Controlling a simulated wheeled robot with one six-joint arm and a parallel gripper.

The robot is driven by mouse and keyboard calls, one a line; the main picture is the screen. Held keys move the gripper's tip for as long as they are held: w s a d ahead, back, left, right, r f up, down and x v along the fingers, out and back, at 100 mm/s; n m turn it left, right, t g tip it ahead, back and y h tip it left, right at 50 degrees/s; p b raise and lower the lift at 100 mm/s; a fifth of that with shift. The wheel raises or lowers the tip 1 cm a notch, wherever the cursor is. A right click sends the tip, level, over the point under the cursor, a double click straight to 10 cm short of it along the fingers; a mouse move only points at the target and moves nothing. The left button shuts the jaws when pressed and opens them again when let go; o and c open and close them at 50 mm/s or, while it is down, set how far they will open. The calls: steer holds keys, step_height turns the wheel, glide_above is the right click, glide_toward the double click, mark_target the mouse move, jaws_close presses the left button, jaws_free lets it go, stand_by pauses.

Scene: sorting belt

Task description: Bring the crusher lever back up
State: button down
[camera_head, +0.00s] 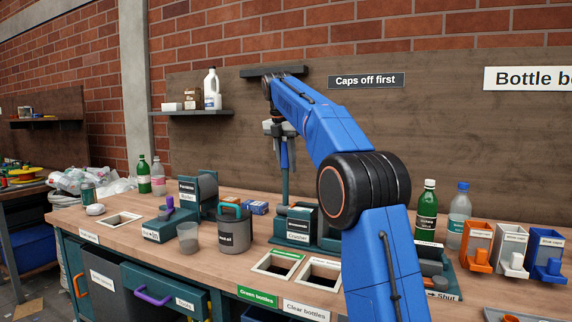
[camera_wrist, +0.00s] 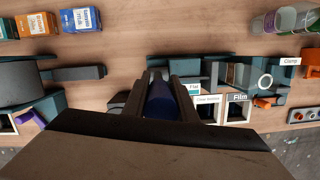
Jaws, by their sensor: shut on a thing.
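The crusher (camera_head: 300,224) is a teal machine with a label, standing on the wooden bench at the middle of the head view. A thin teal upright bar (camera_head: 285,188) rises behind its left side. The crusher lever's blue handle (camera_head: 284,154) shows just below my gripper (camera_head: 282,132), high above the bench. In the wrist view the blue handle (camera_wrist: 160,101) lies between the two dark fingers of my gripper (camera_wrist: 168,92), which is shut on it. The joint between lever and crusher is not clear, partly hidden by my arm.
Two square bench openings (camera_head: 296,253) lie in front of the crusher. A dark grey pot (camera_head: 234,236) stands to the left. A green bottle (camera_head: 427,212) and colored bins (camera_head: 477,243) stand to the right. A wall shelf (camera_head: 195,112) hangs at the back left.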

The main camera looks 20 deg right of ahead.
steer(key=shift+w+d, duration=0.1)
steer(key=shift+d, duration=0.05)
steer(key=c, duration=1.5)
jaws_free()
steer(key=shift+f, duration=0.1)
steer(key=shift+o, duration=0.2)
